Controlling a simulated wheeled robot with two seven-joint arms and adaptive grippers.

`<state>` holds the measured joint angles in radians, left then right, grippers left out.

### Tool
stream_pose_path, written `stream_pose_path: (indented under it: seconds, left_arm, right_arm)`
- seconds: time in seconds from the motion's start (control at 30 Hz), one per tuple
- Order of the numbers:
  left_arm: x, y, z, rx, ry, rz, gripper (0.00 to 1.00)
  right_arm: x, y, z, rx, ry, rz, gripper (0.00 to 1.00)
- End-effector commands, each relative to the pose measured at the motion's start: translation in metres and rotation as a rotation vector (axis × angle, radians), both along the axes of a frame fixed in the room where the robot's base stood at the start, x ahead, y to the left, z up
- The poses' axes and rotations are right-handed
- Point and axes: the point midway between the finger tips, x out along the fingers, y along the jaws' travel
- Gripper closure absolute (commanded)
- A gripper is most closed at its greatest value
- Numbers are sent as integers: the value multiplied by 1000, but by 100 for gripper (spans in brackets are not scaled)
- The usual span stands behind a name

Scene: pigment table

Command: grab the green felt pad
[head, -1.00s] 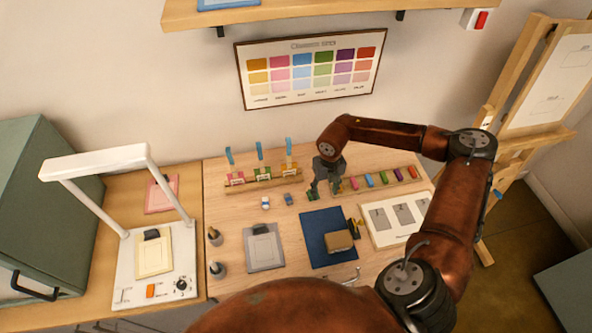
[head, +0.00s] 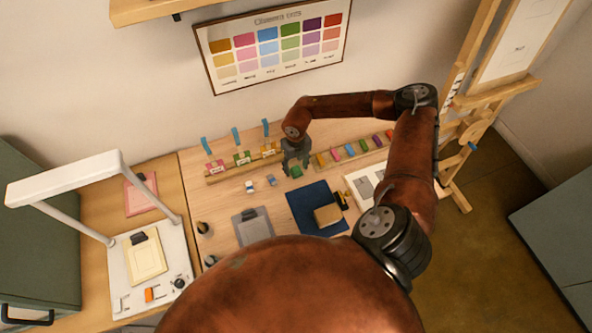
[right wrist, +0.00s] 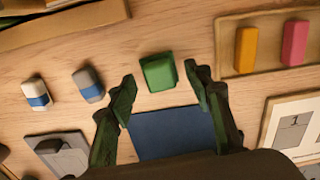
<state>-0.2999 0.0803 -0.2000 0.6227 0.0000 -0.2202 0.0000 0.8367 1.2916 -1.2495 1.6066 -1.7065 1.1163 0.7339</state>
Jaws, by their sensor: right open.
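The green felt pad (right wrist: 157,73) is a small green block lying on the wooden table, seen just past my fingertips in the right wrist view. It shows small and partly hidden in the head view (head: 296,172). My right gripper (right wrist: 160,80) is open and empty, with one finger on either side of the pad's near edge. I cannot tell how high the fingertips are above the table. In the head view my right gripper (head: 294,162) is right at the pad. My left gripper is in neither view.
A blue mat (head: 303,198) with a tan block (head: 328,215) lies nearer me. A grey clipboard (head: 245,222) is left of the mat.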

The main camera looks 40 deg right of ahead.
Motion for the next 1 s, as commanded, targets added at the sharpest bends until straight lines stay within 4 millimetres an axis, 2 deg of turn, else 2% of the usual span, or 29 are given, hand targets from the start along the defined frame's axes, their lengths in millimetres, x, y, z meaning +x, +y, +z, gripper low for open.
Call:
stream_pose_path:
  seconds: [0.27, 0.8, 1.0]
  left_arm:
    - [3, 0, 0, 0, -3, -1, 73]
    - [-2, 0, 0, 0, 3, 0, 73]
    - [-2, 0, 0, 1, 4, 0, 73]
  right_arm:
    - [0, 0, -3, 0, -1, 0, 54]
    - [0, 0, -2, 0, -1, 0, 91]
    - [1, 0, -2, 0, -2, 0, 91]
